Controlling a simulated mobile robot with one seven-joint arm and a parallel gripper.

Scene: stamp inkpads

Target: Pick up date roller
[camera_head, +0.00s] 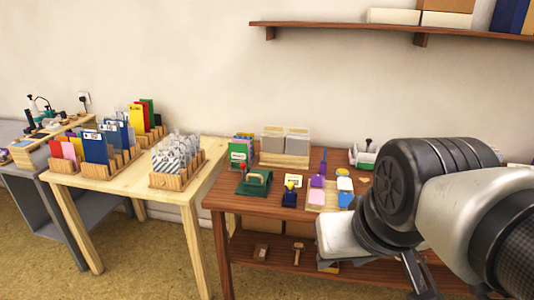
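I cannot tell for certain which object is the date roller. A green-and-white device with a black knob (364,156) stands at the back right, partly hidden by my arm. My gripper (418,276) hangs at the lower right, in front of the table. Only part of it shows, below my arm, and its fingertips are not clear. I see nothing held.
Wooden card racks (286,162) line the back. A lower shelf holds a wooden mallet (298,252). A pale table with card racks (130,187) adjoins left. A wall shelf (330,27) hangs above.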

